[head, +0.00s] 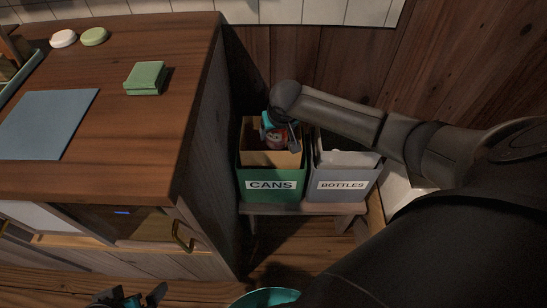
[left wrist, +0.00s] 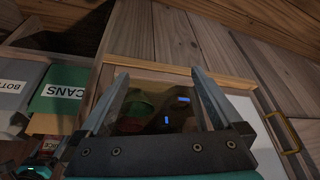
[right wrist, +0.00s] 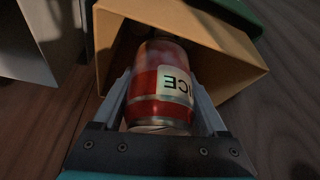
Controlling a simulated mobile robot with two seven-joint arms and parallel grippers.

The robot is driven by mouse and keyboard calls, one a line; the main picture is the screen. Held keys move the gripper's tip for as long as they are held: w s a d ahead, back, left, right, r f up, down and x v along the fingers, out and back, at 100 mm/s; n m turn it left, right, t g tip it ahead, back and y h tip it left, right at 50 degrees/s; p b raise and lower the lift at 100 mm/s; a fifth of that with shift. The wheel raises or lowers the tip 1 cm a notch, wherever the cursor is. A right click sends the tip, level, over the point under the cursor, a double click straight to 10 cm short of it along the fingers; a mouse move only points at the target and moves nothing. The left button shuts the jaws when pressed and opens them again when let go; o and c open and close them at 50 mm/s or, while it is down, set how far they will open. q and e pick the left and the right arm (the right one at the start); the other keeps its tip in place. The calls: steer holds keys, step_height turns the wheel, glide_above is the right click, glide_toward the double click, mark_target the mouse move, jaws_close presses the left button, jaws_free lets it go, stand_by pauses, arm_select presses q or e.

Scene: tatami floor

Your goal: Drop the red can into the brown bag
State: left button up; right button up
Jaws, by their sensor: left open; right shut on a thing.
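The brown bag (head: 258,158) stands open inside the green bin labelled CANS (head: 249,184). My right gripper (head: 281,138) is over the bag's mouth, shut on the red can (head: 274,139). In the right wrist view the red can (right wrist: 160,80) lies between the fingers, its far end at the opening of the brown bag (right wrist: 229,56). How deep the can reaches into the bag is hard to tell. My left gripper (head: 138,301) is at the bottom edge of the head view; in the left wrist view its fingers (left wrist: 158,75) are spread and empty.
A grey bin labelled BOTTLES (head: 343,185) stands right beside the green bin on a low stand (head: 294,208). A wooden counter (head: 150,120) is on the left, bearing a green sponge (head: 146,77) and a blue-grey mat (head: 48,122). A wooden wall is close behind the bins.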

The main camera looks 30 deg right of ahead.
steer(key=o, duration=1.2)
arm_select(q)
steer(key=shift+r, duration=0.1)
arm_select(e)
steer(key=shift+r, duration=0.15)
steer(key=p+v, duration=0.4)
steer(key=v, duration=0.1)
steer(key=shift+s+r, duration=0.15)
steer(key=shift+r, duration=0.25)
arm_select(q)
steer(key=s+a+f+g+p, duration=0.1)
steer(key=s+f+p, duration=0.1)
steer(key=f, duration=0.7)
steer(key=s+a+f+g+p, duration=0.1)
steer(key=s+a+f+p, duration=0.1)
steer(key=f, duration=0.7)
steer(key=shift+s+y+p, duration=0.3)
steer(key=shift+s+p, duration=0.4)
steer(key=shift+s, duration=0.65)
arm_select(e)
steer(key=shift+v, duration=4.55)
arm_select(q)
steer(key=shift+a, duration=0.1)
arm_select(e)
steer(key=shift+s+a, duration=0.1)
steer(key=shift+s, duration=0.05)
